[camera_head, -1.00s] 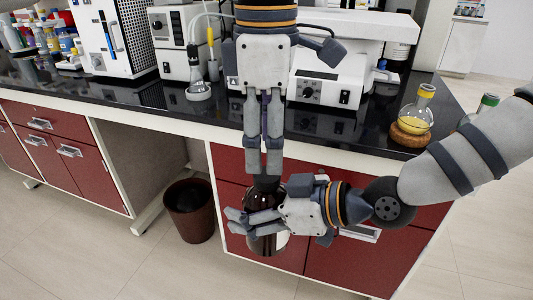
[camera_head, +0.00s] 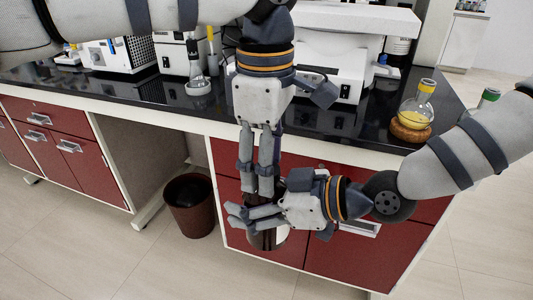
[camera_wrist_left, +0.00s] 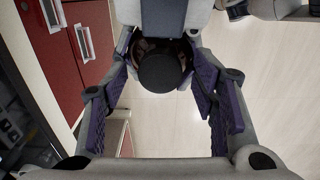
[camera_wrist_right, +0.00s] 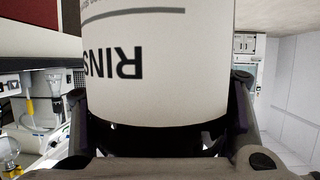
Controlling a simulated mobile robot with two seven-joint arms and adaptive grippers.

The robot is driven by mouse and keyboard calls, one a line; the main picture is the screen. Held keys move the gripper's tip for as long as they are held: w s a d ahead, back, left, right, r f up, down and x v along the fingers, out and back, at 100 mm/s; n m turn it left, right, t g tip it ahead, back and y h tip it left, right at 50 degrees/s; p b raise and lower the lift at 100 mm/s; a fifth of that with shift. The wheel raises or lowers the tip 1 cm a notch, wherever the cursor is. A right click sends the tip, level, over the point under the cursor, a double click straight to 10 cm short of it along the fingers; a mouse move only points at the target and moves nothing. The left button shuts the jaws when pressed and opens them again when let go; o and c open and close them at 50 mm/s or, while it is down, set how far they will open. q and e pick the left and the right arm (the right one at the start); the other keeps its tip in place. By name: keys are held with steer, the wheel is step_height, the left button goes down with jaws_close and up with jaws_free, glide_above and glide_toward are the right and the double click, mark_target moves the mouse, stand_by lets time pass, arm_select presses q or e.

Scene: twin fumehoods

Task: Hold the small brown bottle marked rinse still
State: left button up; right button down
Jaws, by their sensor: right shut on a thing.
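The brown bottle (camera_head: 268,240) is held upright in front of the red drawers. In the right wrist view its white label (camera_wrist_right: 160,65) fills the middle, with upside-down letters "RINS" showing. My right gripper (camera_head: 242,214) comes in from the right and is shut around the bottle's body. My left gripper (camera_head: 258,192) points down from above, its fingers at the bottle's top. In the left wrist view the black cap (camera_wrist_left: 165,73) lies between the spread fingers, with gaps on both sides. The cap is mostly hidden by the fingers in the head view.
The black bench top (camera_head: 340,125) is behind the grippers. A yellow-filled flask (camera_head: 414,112) stands on a cork ring near its right end. A dark bin (camera_head: 190,205) stands on the floor to the left. The floor in front is clear.

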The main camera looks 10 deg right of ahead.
arm_select(q)
jaws_close()
steer(key=n, duration=0.3)
steer(key=shift+r, duration=0.1)
steer(key=shift+o, duration=0.8)
jaws_free()
steer(key=shift+r, duration=2.25)
